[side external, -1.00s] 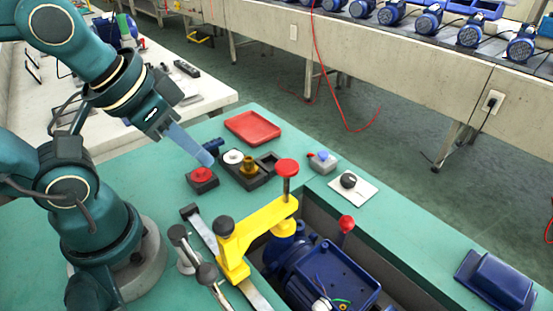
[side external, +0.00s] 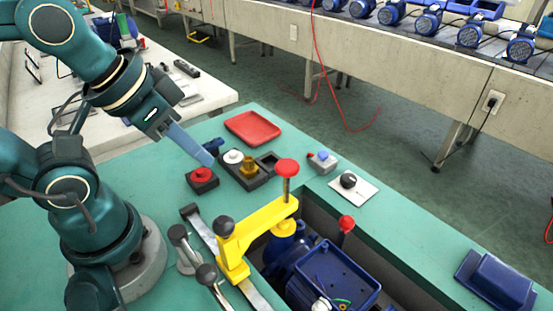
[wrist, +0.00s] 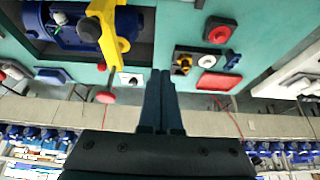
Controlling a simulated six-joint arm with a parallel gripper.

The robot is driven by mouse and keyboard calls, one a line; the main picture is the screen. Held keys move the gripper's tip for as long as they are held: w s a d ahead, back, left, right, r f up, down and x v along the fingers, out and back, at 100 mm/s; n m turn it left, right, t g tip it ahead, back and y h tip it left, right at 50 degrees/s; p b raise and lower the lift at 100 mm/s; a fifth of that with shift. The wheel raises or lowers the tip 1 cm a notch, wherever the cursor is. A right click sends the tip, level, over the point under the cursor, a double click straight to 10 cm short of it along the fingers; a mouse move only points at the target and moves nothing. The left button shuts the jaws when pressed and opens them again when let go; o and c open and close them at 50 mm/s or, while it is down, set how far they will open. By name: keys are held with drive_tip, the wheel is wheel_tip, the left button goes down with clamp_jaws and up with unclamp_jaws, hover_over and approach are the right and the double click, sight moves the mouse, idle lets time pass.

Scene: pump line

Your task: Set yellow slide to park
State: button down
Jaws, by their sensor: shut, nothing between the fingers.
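The yellow slide (side external: 236,250) is a yellow bracket on a metal rail (side external: 258,297), with a black knob on its near end. Its arm reaches over the blue pump, and a red-topped post (side external: 287,168) stands at its far end. The slide also shows at the upper left of the wrist view (wrist: 106,22). My gripper (side external: 210,160) is shut and empty, in the air by the red button box, behind and left of the slide and apart from it. In the wrist view its fingertips (wrist: 161,72) are together. No park marking is readable.
A red button box (side external: 202,178), a black tray with round parts (side external: 248,178) and a red tray (side external: 253,128) are near my gripper. Levers with dark knobs (side external: 178,233) stand beside the rail. The blue pump (side external: 335,275) sits in a recess. A dial (side external: 348,181) is at right.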

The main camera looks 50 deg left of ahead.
drive_tip(key=c, duration=1.5)
unclamp_jaws()
drive_tip(key=shift+c, duration=0.2)
drive_tip(key=o, duration=0.5)
drive_tip(key=shift+s, duration=0.1)
drive_tip(key=o, duration=0.5)
drive_tip(key=shift+s+r, duration=0.1)
drive_tip(key=shift+r, duration=0.05)
drive_tip(key=m+g, duration=0.5)
drive_tip(key=m, duration=0.4)
hover_over(222, 219)
drive_tip(key=shift+w+a+r, duration=0.2)
drive_tip(key=shift+r, duration=0.15)
drive_tip(key=shift+s+d+f+g, duration=0.25)
drive_tip(key=shift+d+f+g, duration=0.05)
drive_tip(key=shift+f, duration=2.5)
